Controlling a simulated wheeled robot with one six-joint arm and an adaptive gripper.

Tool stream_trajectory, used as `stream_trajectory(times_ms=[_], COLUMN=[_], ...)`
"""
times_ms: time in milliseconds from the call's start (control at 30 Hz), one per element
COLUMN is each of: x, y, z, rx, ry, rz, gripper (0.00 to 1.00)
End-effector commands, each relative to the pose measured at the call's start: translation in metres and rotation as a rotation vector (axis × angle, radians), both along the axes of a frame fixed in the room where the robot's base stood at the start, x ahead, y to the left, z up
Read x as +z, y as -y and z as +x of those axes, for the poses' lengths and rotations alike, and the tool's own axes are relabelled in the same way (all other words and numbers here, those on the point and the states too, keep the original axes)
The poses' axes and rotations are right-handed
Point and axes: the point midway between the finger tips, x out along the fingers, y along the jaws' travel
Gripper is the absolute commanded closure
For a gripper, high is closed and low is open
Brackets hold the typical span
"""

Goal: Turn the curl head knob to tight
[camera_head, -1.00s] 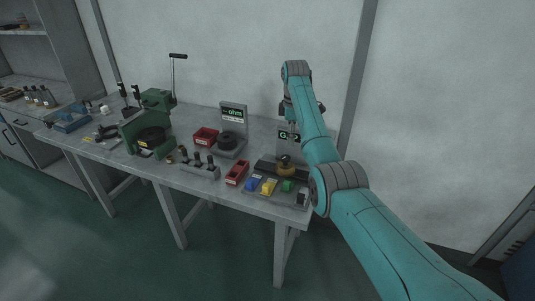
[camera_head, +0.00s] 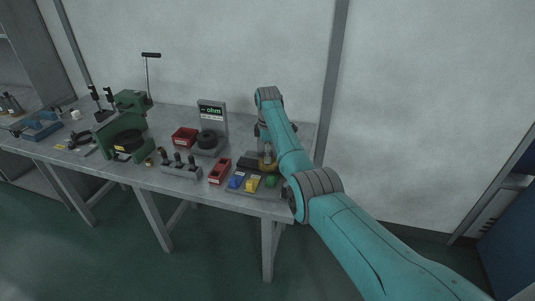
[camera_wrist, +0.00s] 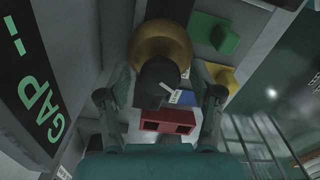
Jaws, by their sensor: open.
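The curl head shows in the wrist view as a brass-coloured round body (camera_wrist: 160,45) with a dark knob (camera_wrist: 157,78) that bears a pale pointer line. A small white label sits by the knob; I cannot read its wording. My gripper (camera_wrist: 160,82) is open, with one finger on each side of the knob; I cannot tell whether they touch it. In the head view the brass body (camera_head: 267,166) shows at the right end of the bench, partly hidden by my arm.
A "GAP --" display (camera_wrist: 40,95) stands close at left in the wrist view. Blue, yellow (camera_head: 252,184) and green (camera_head: 271,181) blocks and a red bin (camera_head: 220,171) lie near the curl head. An "ohm" meter (camera_head: 211,125) and green press (camera_head: 122,125) stand further left.

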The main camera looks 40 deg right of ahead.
Motion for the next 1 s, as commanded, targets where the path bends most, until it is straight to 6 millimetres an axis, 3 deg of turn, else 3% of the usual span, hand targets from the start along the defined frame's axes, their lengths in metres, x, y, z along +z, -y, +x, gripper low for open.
stream_trajectory(times_ms=[300,567,1000], x=[-0.0027,-0.0025,-0.0024], y=[-0.0001,0.0,0.0001], z=[-0.0001,0.0,0.0001], rx=[0.0,0.0,-0.082], ry=[0.0,0.0,0.0], rz=[0.0,0.0,0.0], gripper=[0.35,0.95,0.95])
